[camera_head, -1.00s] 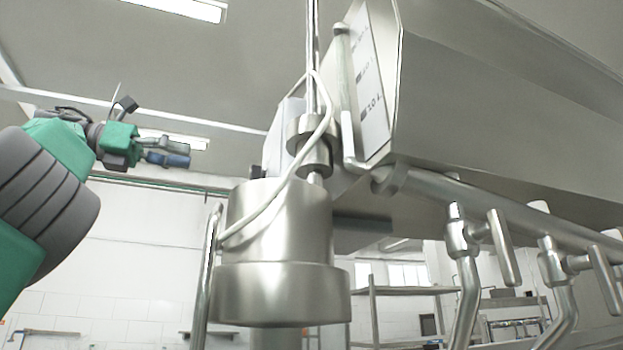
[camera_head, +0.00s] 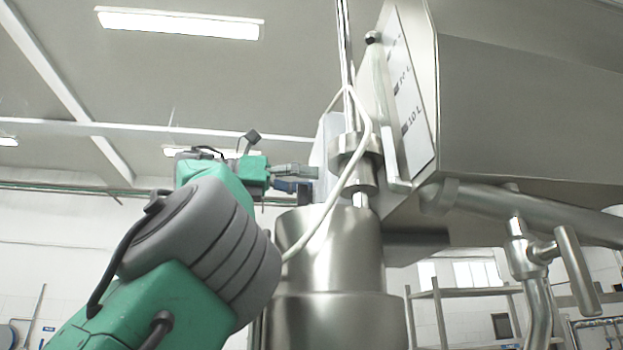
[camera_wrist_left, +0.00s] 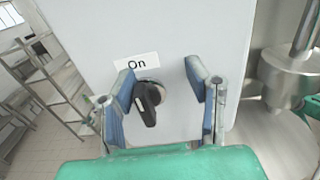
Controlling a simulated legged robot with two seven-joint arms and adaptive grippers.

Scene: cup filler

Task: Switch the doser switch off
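The doser switch (camera_wrist_left: 148,97) is a black rotary knob on a pale grey box (camera_wrist_left: 160,35). It shows in the left wrist view below a white label reading "On" (camera_wrist_left: 137,64). My left gripper (camera_wrist_left: 160,80) is open, with its blue-padded fingers on both sides of the knob. The left finger is close to the knob, and I cannot tell whether it touches. The right finger stands clear of it. In the head view my left gripper (camera_head: 301,178) reaches the side of the box (camera_head: 326,150); the knob is hidden there. My right gripper is not in view.
A steel cylinder (camera_head: 330,255) stands just right of my left arm in the head view, with a thin white hose (camera_head: 345,178) curving past it. A large steel tank (camera_head: 520,110) and pipe with valve handles (camera_head: 575,272) fill the right. Shelving (camera_wrist_left: 50,90) stands farther back.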

